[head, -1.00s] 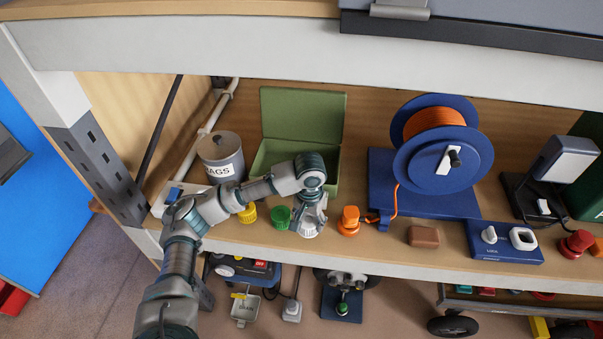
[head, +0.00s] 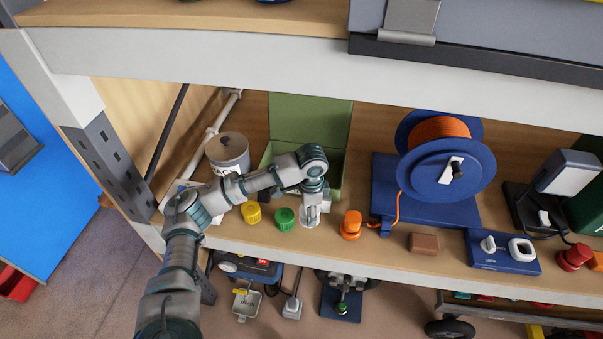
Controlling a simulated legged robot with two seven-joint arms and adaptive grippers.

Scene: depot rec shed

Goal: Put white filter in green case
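The white filter (head: 309,218) is a small, pale round piece at the front of the shelf, between the green and orange caps. It is partly covered by my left gripper (head: 314,214), which points down over it. The fingers are at the filter, but I cannot tell whether they grip it or whether it touches the shelf. The green case (head: 312,118) stands behind with its lid raised. My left arm and hand hide much of its open bottom part. My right gripper is not in view.
A yellow cap (head: 252,213), a green cap (head: 285,219) and an orange cap (head: 351,225) stand close by. A grey bags canister (head: 228,154) is left of the case, a blue cable reel (head: 446,165) right. The upper shelf edge (head: 220,58) overhangs.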

